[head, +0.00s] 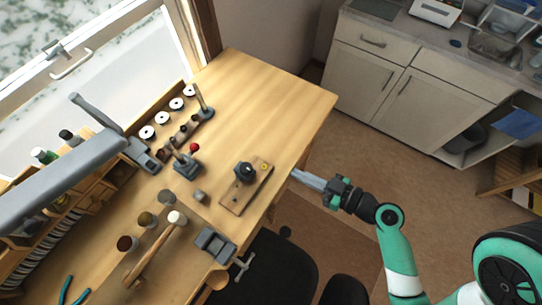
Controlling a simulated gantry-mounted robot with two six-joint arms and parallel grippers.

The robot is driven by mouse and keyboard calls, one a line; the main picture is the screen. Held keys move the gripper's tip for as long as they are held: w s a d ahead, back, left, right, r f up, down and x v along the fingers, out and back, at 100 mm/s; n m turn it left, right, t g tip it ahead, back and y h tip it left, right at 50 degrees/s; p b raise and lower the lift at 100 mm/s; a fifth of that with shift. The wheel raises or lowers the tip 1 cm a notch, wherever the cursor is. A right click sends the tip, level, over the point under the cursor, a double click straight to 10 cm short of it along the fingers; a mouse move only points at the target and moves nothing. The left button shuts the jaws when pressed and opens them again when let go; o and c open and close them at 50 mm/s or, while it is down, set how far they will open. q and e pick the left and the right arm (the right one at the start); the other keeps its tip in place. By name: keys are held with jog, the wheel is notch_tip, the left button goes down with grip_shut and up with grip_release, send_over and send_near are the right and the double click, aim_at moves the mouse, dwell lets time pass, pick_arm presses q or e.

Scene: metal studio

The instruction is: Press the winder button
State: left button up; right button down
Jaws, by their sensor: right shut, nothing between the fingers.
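The winder (234,197) appears to be the wooden board on the bench, near its right edge. It carries a dark rounded piece (244,171) and a small yellow button (264,167) near its far end. My right gripper (295,174) comes in from the right with its fingers shut and empty. Its fingertips are at the bench's right edge in the picture, to the right of the yellow button and apart from it. My left gripper is not in view.
The wooden bench (275,95) is clear at its far end. A grey lamp arm (60,185) hangs over the left side. A dark chair (270,270) stands below.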

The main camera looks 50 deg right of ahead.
jog(key=shift+w+f+b, duration=0.85)
jog(key=shift+w+b, duration=0.4)
jog(key=shift+b, duration=1.55)
send_over(271, 172)
jog(key=shift+f, duration=0.25)
notch_tip(271, 172, down, 3)
jog(key=shift+f+b, duration=0.1)
jog(key=shift+b, duration=0.3)
jog(key=shift+f, duration=0.55)
